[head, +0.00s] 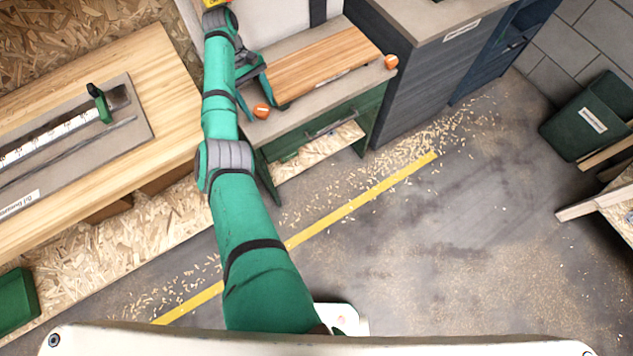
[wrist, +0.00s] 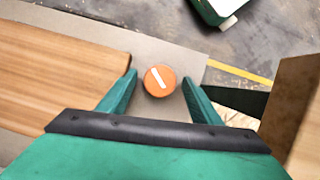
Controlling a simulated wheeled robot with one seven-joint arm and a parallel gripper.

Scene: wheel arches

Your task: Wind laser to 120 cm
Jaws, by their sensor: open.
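An orange knob (head: 261,111) sits at the near left corner of a small workbench (head: 295,47). In the wrist view the knob (wrist: 159,81) shows from above, with a slanted white mark running upper left to lower right. My gripper (wrist: 159,79) is open, with one green finger on each side of the knob and a gap on both sides. In the head view my gripper (head: 263,100) reaches down at that corner. A second orange knob (head: 390,61) is at the bench's right corner. I cannot pick out a laser or a 120 cm reading.
A wooden board (head: 325,65) lies on the small bench beside the knob. At left, a larger bench (head: 150,65) carries a white scale (head: 48,140) with a green slider (head: 100,103). A dark cabinet (head: 425,85) stands right. The floor in front is open, with shavings.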

